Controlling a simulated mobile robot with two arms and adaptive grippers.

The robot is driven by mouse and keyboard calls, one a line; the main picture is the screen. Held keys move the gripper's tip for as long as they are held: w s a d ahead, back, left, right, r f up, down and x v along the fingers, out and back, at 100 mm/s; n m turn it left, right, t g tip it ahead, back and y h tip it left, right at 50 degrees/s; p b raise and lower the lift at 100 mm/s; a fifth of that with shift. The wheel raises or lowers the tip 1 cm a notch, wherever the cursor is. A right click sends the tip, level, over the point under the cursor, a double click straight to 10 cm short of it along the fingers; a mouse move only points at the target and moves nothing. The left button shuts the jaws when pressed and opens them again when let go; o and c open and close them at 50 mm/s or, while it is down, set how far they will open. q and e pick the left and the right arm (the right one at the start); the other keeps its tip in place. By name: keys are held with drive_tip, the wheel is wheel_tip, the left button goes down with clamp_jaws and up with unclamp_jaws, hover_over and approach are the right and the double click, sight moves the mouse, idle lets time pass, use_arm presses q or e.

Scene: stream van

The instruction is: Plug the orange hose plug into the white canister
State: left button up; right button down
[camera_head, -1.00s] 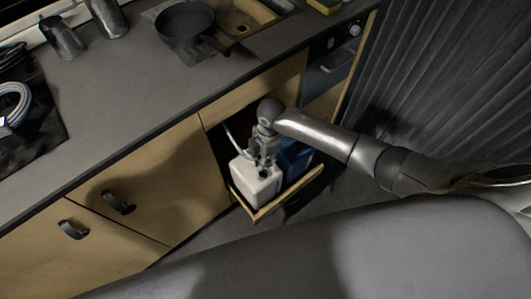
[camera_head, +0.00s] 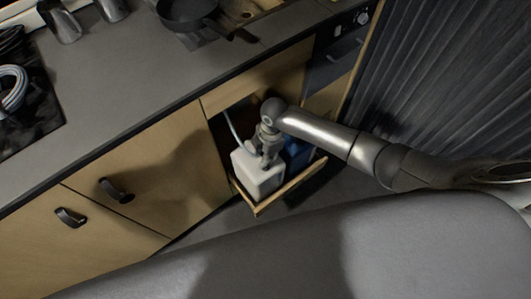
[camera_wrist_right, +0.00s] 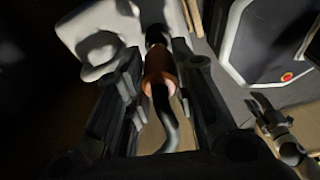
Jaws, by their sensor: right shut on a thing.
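The white canister (camera_head: 258,176) stands in the pulled-out cabinet drawer. It also shows in the wrist view (camera_wrist_right: 88,28), at the upper left. My right gripper (camera_head: 268,152) reaches down over its top. In the wrist view my right gripper (camera_wrist_right: 160,80) is shut on the orange hose plug (camera_wrist_right: 159,66), with a finger on each side. The plug's dark tip points at the canister's top edge; I cannot tell whether it sits in the opening. A dark hose (camera_wrist_right: 166,112) runs back from the plug.
A blue canister (camera_head: 297,151) stands right beside the white one. The drawer's wooden front rim (camera_head: 290,189) is close around both. The counter (camera_head: 130,85) is above, with a pan (camera_head: 187,12) and a coiled hose (camera_head: 12,88).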

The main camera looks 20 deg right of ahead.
drive_tip(key=shift+f+b, duration=0.95)
drive_tip(key=shift+f, duration=0.6)
idle(0.4)
drive_tip(key=c, duration=1.1)
unclamp_jaws()
drive_tip(key=r, duration=0.4)
drive_tip(key=d+r, duration=0.1)
drive_tip(key=r, duration=0.7)
drive_tip(key=shift+w+d, duration=0.15)
drive_tip(key=shift+d, duration=0.05)
